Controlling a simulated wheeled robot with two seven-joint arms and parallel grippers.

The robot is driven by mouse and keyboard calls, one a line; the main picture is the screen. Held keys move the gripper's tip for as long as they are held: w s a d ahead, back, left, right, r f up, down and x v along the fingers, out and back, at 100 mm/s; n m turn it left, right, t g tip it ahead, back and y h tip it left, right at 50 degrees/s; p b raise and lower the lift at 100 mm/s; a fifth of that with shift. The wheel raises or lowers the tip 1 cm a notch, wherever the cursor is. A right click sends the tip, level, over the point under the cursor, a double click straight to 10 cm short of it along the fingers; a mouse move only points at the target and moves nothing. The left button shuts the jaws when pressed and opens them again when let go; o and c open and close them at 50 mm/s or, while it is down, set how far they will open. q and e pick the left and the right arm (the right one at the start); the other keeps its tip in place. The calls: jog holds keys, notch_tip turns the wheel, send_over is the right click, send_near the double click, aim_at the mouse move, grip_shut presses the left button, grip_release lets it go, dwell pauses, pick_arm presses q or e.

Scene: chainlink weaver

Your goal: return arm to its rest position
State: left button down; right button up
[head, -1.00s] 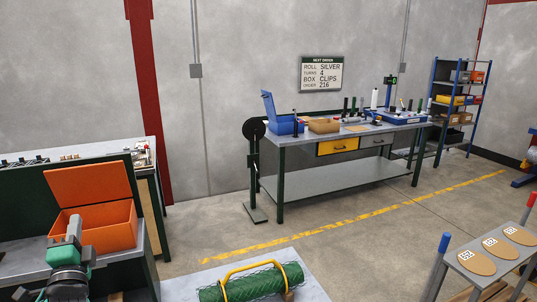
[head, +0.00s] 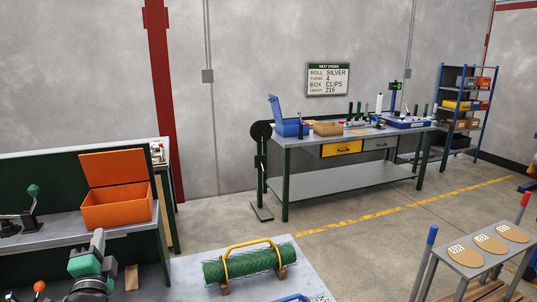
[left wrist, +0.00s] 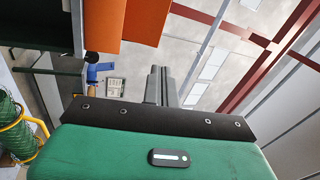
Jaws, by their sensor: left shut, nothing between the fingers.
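My left gripper (head: 97,242) points up at the lower left of the head view, in front of the left bench and just below the orange box. It is shut and empty. In the left wrist view its closed fingers (left wrist: 161,86) stand together beyond the green housing, with the orange box (left wrist: 130,20) beyond them at the top. In the head view the orange box (head: 118,209) sits on the left bench with its lid open. My right gripper is not in view.
A green mesh roll (head: 242,264) with a yellow handle lies on a grey surface (head: 190,275) to the right. A small stand with oval tags (head: 490,243) is at the far right. A long workbench (head: 345,187) stands at the back. Floor between them is open.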

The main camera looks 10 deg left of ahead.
pick_arm(q)
jog(key=s+d+f+n+g+h, duration=0.35)
jog(key=d+f, duration=0.25)
jog(key=f, duration=0.5)
jog(key=s+d+f+n+g+h, duration=0.25)
jog(key=s+d+f+g, duration=0.2)
jog(key=f, duration=0.65)
jog(key=s+d+f+n+g+h, duration=0.2)
jog(key=s+d+f+g, duration=0.25)
jog(key=s+d, duration=0.35)
jog(key=s+d+f+n+g+h, duration=0.1)
jog(key=s+d+f+g+h, duration=0.15)
jog(key=s+d+f, duration=0.55)
jog(key=s+a+f+g, duration=0.1)
jog(key=a+f, duration=0.1)
jog(key=f, duration=1.3)
jog(key=s+a+f, duration=0.1)
jog(key=f, duration=1.3)
jog(key=s+a+f, duration=0.1)
jog(key=s+f, duration=0.8)
jog(key=s+a+f+g, duration=0.1)
jog(key=s+a+f, duration=0.1)
jog(key=s+f, duration=0.8)
jog(key=shift+a+g+y, duration=0.25)
jog(key=shift+g+y, duration=0.05)
jog(key=shift+y, duration=0.05)
